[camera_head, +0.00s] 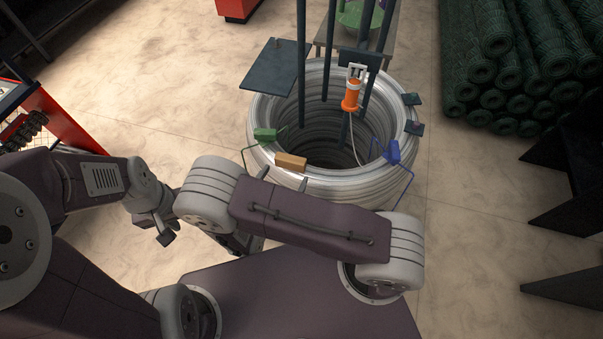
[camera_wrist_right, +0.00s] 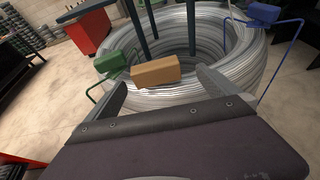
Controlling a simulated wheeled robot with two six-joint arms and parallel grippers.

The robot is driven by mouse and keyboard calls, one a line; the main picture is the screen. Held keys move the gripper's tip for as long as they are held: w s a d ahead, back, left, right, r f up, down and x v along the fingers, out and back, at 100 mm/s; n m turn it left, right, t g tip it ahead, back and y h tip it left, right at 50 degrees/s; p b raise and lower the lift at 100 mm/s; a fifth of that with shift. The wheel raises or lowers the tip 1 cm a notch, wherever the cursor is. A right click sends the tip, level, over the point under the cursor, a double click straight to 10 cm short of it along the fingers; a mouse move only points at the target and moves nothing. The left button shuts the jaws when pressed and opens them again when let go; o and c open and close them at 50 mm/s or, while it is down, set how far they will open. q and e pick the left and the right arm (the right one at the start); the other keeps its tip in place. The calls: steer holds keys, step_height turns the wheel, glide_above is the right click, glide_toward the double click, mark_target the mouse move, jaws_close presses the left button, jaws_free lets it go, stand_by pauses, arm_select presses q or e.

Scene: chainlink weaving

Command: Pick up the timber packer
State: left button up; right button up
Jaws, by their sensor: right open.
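The timber packer (camera_head: 291,161) is a small light-brown wooden block lying on the near rim of the wire coil (camera_head: 338,183). In the right wrist view the packer (camera_wrist_right: 156,73) sits ahead, between the lines of the two fingers. My right gripper (camera_head: 283,178) is open and empty, just on the near side of the packer; the fingers also show in the right wrist view (camera_wrist_right: 162,75). I cannot tell if they touch it. My left gripper (camera_head: 159,229) hangs to the left, away from the coil; its jaw opening is unclear.
A green clamp (camera_head: 265,135) with a wire loop is close left of the packer, and a blue one (camera_head: 392,152) is farther right. Dark posts (camera_head: 332,50) and an orange tool (camera_head: 351,96) stand at the coil's middle. Green mesh rolls (camera_head: 495,75) lie back right.

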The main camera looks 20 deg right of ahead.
mark_target(289, 163)
steer(key=w, duration=0.1)
steer(key=w+f, duration=0.1)
steer(key=w+d+p, duration=0.1)
steer(key=shift+w+f+n, duration=0.1)
steer(key=shift+f+n, duration=0.15)
steer(key=shift+n, duration=0.05)
steer(key=shift+w+d+f, duration=0.15)
steer(key=shift+w+d, duration=0.3)
steer(key=shift+w, duration=0.05)
steer(key=p+x, duration=0.1)
steer(key=x, duration=0.3)
steer(key=shift+w+f, duration=0.1)
steer(key=shift+f, duration=0.05)
steer(key=shift+w+f, duration=0.1)
steer(key=shift+w, duration=0.1)
steer(key=shift+s, duration=0.1)
steer(key=c, duration=0.5)
arm_select(q)
steer(key=shift+w+r, duration=0.15)
steer(key=shift+r, duration=0.35)
steer(key=shift+w+r, duration=0.15)
steer(key=shift+r, duration=0.35)
arm_select(e)
steer(key=c, duration=0.6)
